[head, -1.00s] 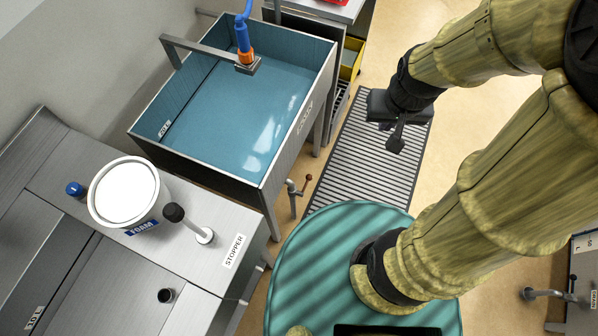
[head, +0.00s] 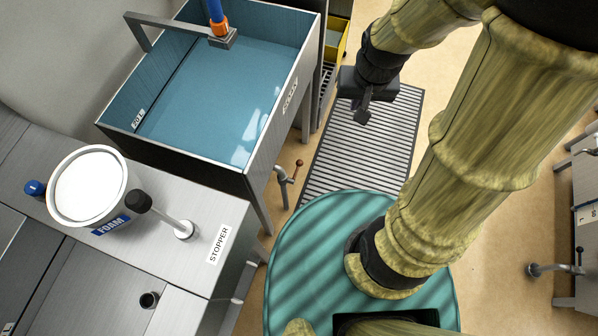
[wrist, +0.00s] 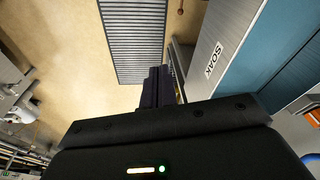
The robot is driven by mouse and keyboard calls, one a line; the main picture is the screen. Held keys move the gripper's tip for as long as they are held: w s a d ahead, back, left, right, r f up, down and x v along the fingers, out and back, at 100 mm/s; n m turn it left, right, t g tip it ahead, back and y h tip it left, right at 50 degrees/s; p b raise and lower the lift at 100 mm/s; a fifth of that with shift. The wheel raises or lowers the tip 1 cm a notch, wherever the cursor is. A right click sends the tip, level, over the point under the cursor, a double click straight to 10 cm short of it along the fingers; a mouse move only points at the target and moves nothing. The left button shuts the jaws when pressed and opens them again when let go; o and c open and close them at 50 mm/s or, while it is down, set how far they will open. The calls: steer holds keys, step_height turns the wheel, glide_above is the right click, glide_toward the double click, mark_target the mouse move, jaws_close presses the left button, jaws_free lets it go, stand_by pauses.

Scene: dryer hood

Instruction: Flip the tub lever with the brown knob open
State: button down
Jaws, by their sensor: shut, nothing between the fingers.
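The tub lever's small brown knob (head: 299,163) sits on a thin arm beside a grey pipe (head: 283,188), low by the front right leg of the blue-lined tub (head: 247,158). A small brown knob also shows at the top of the wrist view (wrist: 181,11). My gripper (head: 363,113) is shut and empty. In the head view it appears above and to the right of the knob, over the slatted floor mat, well apart from the lever. In the wrist view the fingers (wrist: 158,88) point away over the floor, left of the tub's SOAK wall (wrist: 215,52).
The slatted mat (head: 352,165) lies on open floor right of the tub. The steel counter (head: 200,210) at left bears a FOAM bucket (head: 88,188) and a black-knobbed STOPPER lever (head: 138,200). Another piped fixture (head: 548,268) stands at far right.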

mark_target(298, 168)
steer(key=w+a+f+m+b, duration=0.1)
steer(key=w+a+f+b, duration=0.2)
steer(key=f+b, duration=0.7)
steer(key=w+a+f+m+g+y+b, duration=0.1)
steer(key=w+a+f+b, duration=0.1)
steer(key=f+b, duration=0.8)
steer(key=w+a+f+m+b, duration=0.1)
steer(key=w+a+f+b, duration=0.2)
steer(key=f+b, duration=0.8)
step_height(298, 168, down, 9)
steer(key=shift+w+a+f+g+y, duration=0.1)
steer(key=shift+w+a+g+y, duration=0.2)
steer(key=shift+a, duration=0.65)
steer(key=a+f+b, duration=0.1)
steer(key=f+b, duration=0.1)
steer(key=f, duration=0.2)
steer(key=f+b, duration=0.2)
steer(key=f, duration=0.3)
steer(key=w+a+f+b, duration=0.1)
steer(key=f+b, duration=0.1)
steer(key=f, duration=0.2)
steer(key=shift+a+f+b, duration=0.3)
steer(key=shift+f+b, duration=0.05)
steer(key=shift+w+d+p, duration=0.1)
steer(key=shift+p, duration=0.3)
